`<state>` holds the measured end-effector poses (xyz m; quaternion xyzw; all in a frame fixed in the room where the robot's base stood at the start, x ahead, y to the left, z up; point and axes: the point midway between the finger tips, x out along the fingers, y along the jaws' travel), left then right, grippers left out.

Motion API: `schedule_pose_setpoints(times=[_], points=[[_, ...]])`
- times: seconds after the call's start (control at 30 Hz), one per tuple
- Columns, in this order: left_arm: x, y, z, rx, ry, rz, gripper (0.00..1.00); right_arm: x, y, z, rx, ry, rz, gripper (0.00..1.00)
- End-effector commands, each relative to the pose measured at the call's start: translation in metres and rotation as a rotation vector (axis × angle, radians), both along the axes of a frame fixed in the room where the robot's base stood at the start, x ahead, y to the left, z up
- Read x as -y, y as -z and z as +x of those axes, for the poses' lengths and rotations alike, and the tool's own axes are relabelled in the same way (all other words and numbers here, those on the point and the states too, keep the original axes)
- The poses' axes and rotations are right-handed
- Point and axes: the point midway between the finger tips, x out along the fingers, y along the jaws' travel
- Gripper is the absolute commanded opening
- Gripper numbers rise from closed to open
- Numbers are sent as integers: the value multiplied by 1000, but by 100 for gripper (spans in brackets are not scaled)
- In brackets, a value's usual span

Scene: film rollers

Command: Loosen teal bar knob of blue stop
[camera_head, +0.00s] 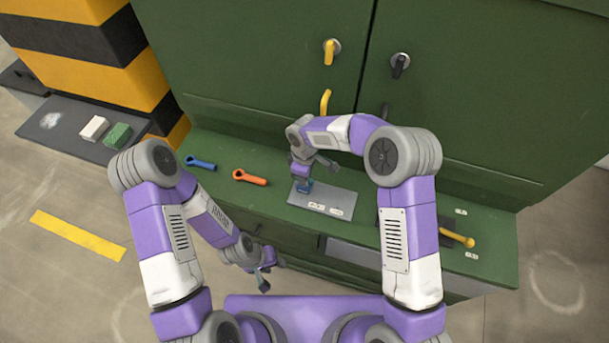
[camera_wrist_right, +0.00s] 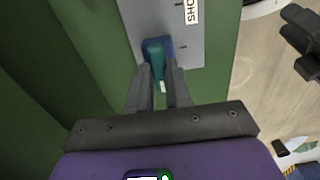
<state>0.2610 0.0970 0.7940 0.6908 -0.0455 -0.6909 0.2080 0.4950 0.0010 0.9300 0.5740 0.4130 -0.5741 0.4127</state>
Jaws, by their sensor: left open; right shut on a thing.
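The blue stop (camera_head: 305,187) sits on the grey plate (camera_head: 335,197) on the green ledge. The blue stop also shows in the right wrist view (camera_wrist_right: 150,42), at the plate's edge. The teal bar knob (camera_wrist_right: 157,62) is in front of it, with a pale tip below. My right gripper (camera_wrist_right: 158,70) is shut on the teal bar knob, one finger on each side. In the head view my right gripper (camera_head: 302,178) is over the stop and hides the knob. My left gripper (camera_head: 264,277) is open and empty, low in front of the cabinet.
A blue wrench (camera_head: 201,163) and an orange wrench (camera_head: 249,177) lie left on the ledge. A yellow-knobbed lever (camera_head: 460,238) is at the right. Green cabinet doors (camera_head: 260,60) with handles rise behind. A side shelf holds white and green blocks (camera_head: 118,136).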

Motion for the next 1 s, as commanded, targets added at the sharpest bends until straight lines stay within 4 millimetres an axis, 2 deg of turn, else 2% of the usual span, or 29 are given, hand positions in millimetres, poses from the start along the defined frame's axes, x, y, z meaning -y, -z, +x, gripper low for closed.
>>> schedule_pose_setpoints(times=[0.67, 0.7, 0.83, 1.0], points=[[0, 0, 0, 0, 0, 0, 43, 1, 0, 0, -1, -63, -2, 0], [0, 0, 0, 0, 0, 0, 43, 1, 0, 0, -1, -63, -2, 24], [0, 0, 0, 0, 0, 0, 43, 0, 0, 0, -1, -62, -2, 44], [0, 0, 0, 0, 0, 0, 43, 0, 0, 0, 0, -62, -1, 45]])
